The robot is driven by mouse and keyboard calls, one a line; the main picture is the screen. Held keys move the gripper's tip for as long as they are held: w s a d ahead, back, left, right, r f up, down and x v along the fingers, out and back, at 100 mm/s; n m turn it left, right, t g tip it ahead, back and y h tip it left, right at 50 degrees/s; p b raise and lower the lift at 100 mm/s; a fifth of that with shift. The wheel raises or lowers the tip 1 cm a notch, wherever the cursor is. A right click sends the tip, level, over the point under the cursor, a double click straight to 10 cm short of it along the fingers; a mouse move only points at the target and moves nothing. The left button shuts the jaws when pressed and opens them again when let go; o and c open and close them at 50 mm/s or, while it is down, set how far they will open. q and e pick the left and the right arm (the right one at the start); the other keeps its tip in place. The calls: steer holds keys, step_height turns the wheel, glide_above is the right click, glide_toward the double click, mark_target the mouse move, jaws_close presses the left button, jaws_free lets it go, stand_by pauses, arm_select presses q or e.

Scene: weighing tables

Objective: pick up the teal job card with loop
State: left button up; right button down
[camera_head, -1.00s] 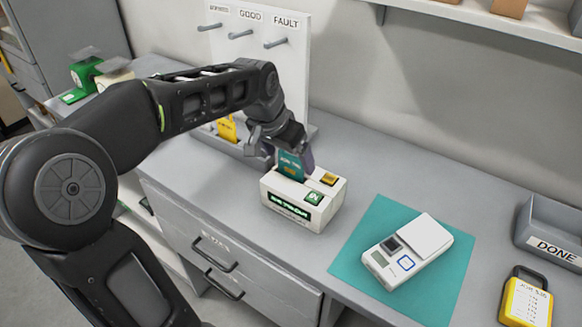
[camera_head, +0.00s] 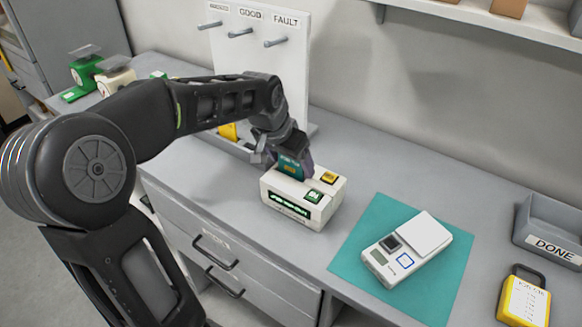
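The teal job card (camera_head: 290,167) stands upright in the top of a white box-shaped machine (camera_head: 291,203), its lower end hidden inside. My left gripper (camera_head: 284,155) reaches down from above right at the card's upper part. Gripper parts show at the card's left and right, but the frames do not show whether the fingers are closed on it. The card's loop is hidden by the gripper. My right gripper is not in view.
A white scale (camera_head: 407,249) sits on a teal mat (camera_head: 360,235) to the right. A peg board (camera_head: 300,75) stands behind the arm. A yellow card (camera_head: 228,131) is partly hidden.

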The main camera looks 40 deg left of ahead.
arm_select(q)
steer(key=c, duration=1.1)
steer(key=shift+r, duration=0.1)
step_height(320, 180, up, 10)
steer(key=shift+f+b, duration=0.1)
steer(key=shift+b, duration=0.25)
